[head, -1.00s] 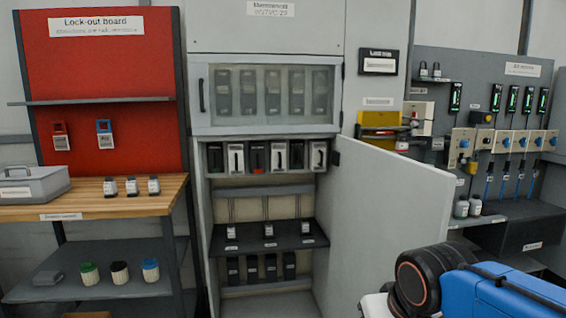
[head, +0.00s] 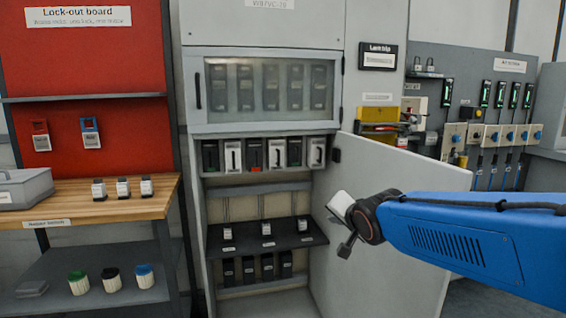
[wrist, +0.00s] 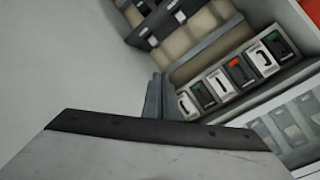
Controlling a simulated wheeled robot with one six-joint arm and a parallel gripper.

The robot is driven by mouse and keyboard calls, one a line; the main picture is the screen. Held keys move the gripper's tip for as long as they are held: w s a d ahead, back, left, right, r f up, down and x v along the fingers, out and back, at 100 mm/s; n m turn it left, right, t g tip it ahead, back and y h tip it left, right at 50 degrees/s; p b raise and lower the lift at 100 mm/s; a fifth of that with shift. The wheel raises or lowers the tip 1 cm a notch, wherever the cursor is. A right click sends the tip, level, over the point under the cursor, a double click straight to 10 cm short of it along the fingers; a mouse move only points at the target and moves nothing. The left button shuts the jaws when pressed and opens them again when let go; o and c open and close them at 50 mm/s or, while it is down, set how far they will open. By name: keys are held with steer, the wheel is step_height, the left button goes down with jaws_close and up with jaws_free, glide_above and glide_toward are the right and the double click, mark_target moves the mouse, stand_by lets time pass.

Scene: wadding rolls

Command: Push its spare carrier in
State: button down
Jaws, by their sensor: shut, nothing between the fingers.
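A row of carriers (head: 263,154), black and white by turns, one with a red patch, sits under the glazed door of the open grey cabinet. The row also shows tilted in the wrist view (wrist: 238,74). I cannot tell which is the spare carrier. My gripper (head: 346,249) is shut and empty, in front of the open cabinet door, right of the shelf and apart from the carriers. Its fingers also show in the wrist view (wrist: 160,84).
The open cabinet door (head: 400,225) swings out at right, behind my arm. A wooden bench (head: 70,217) with several items and a red lock-out board (head: 90,70) stand at left. A grey panel with sockets (head: 490,90) is at far right.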

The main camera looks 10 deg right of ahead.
mark_target(279, 159)
steer(key=w+a+r+m+t+y, duration=0.2)
steer(key=w+r, duration=0.2)
steer(key=w, duration=0.3)
steer(key=w+a+r+m+t+y, duration=0.2)
steer(key=w+r, duration=0.3)
steer(key=w, duration=0.3)
steer(key=shift+w+a+m+t, duration=0.2)
steer(key=shift+a+m+t, duration=0.4)
steer(key=shift+m, duration=0.2)
steer(key=shift+w, duration=0.15)
steer(key=w+a, duration=0.1)
steer(key=w, duration=0.8)
steer(key=w+a, duration=0.1)
steer(key=w, duration=0.3)
steer(key=shift+w+a, duration=0.2)
steer(key=shift+a, duration=0.15)
steer(key=shift+w, duration=0.1)
